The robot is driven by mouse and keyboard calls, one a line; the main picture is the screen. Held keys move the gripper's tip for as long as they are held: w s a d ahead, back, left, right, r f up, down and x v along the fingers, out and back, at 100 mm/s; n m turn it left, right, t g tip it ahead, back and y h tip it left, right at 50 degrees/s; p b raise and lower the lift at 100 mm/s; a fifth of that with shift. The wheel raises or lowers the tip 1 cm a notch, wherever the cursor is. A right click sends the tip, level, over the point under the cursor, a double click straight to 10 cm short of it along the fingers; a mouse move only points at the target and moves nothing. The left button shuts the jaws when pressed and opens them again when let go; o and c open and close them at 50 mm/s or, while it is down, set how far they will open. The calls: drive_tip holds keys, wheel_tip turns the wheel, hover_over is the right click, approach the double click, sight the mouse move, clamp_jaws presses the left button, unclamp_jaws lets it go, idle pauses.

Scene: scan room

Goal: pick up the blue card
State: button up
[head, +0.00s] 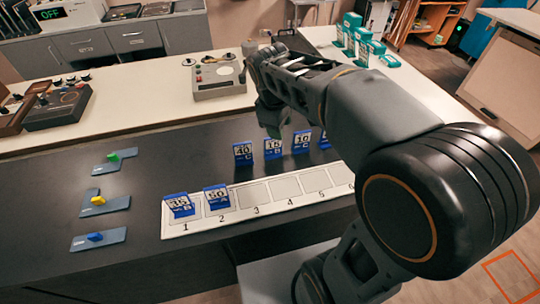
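Several blue cards with white number labels stand on the dark counter. One blue card (179,205) is on slot 1 of the white numbered strip (245,213), and another blue card (216,196) is on slot 2. Behind the strip, a row holds a blue card marked 40 (242,153), a second blue card (272,147) and a third (301,141). One more at the right is partly hidden by my arm. My gripper (272,128) points down above and behind the row, apart from the cards as far as I can see. Its finger opening cannot be made out.
Slots 3 to 5 on the strip look empty. Flat blue-grey plates with green (113,157), yellow (98,200) and blue (95,237) pieces lie at the left. A grey control box (217,75) stands behind, with teal boxes (360,45) at the back right.

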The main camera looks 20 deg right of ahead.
sight(268, 139)
drive_tip(key=w+a+f+n+g+h+b, duration=0.1)
drive_tip(key=w+a+f+n+h+b, duration=0.15)
drive_tip(key=w+n, duration=0.55)
drive_tip(key=x, duration=0.2)
drive_tip(key=b+x, duration=0.1)
drive_tip(key=x, duration=0.2)
drive_tip(key=w+a+x, duration=0.1)
drive_tip(key=x, duration=0.1)
drive_tip(key=shift+w+f, duration=0.1)
drive_tip(key=shift+f, duration=0.5)
drive_tip(key=shift+b+x, duration=0.65)
drive_tip(key=shift+x, duration=2.5)
drive_tip(key=shift+d, duration=0.15)
drive_tip(key=shift+c, duration=0.2)
clamp_jaws()
